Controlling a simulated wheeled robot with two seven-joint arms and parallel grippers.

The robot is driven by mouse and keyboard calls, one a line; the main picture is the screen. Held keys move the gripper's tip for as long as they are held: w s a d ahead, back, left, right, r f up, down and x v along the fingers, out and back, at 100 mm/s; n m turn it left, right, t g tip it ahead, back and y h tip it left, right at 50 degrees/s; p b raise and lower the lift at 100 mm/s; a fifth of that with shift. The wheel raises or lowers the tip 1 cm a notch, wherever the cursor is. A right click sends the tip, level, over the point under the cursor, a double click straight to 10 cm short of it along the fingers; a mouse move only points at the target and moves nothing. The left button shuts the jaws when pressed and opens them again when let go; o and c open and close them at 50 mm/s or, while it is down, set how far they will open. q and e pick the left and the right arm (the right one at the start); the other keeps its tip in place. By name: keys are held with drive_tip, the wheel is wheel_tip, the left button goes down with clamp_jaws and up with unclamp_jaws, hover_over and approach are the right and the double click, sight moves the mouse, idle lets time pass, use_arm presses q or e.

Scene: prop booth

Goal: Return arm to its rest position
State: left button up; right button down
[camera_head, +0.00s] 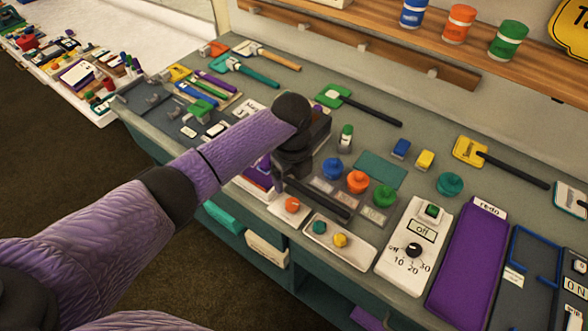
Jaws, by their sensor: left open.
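My left arm (235,145) has a purple sleeve and black joints and reaches in from the left over the grey counter. My left gripper (318,195) is black and open, with nothing seen between its fingers. It hangs over the counter's front part, just left of the blue, orange and green knobs and above the small plate with an orange button. The arm hides part of the counter and a purple item below the wrist. My right gripper is not in view.
Blue (332,168), orange (357,181) and green (384,195) knobs stand close right of the gripper. A white dial box (413,247) and purple pad (468,262) lie further right. A wooden shelf (400,32) runs along the back. Dark floor (60,160) is clear at left.

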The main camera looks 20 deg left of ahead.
use_arm(q)
drive_tip(key=s+d+f+n, duration=0.1)
drive_tip(key=s+d+f+n+h, duration=0.1)
drive_tip(key=s, duration=0.1)
drive_tip(key=s+d+f+n, duration=0.1)
drive_tip(key=s+d, duration=0.1)
drive_tip(key=shift+s+f, duration=0.1)
drive_tip(key=shift+f, duration=0.05)
drive_tip(key=s+a+n+t, duration=0.1)
drive_tip(key=s+a+n, duration=0.2)
drive_tip(key=s+n, duration=0.35)
drive_tip(key=s+a+r+n+t, duration=0.1)
drive_tip(key=s+a+n, duration=0.1)
drive_tip(key=s+n, duration=0.4)
drive_tip(key=s+a+n+t, duration=0.1)
drive_tip(key=s+a+n, duration=0.2)
drive_tip(key=s+n, duration=0.35)
wheel_tip(320, 180, down, 21)
drive_tip(key=n+g+y+b, duration=0.1)
drive_tip(key=b, duration=0.4)
drive_tip(key=s+a+f+b, duration=0.1)
drive_tip(key=s+f+b, duration=0.1)
drive_tip(key=s+f, duration=0.5)
drive_tip(key=s+a+f+g+b, duration=0.1)
drive_tip(key=s+f+b, duration=0.1)
drive_tip(key=s+f, duration=0.5)
drive_tip(key=shift+a+f, duration=0.3)
drive_tip(key=shift+f, duration=0.6)
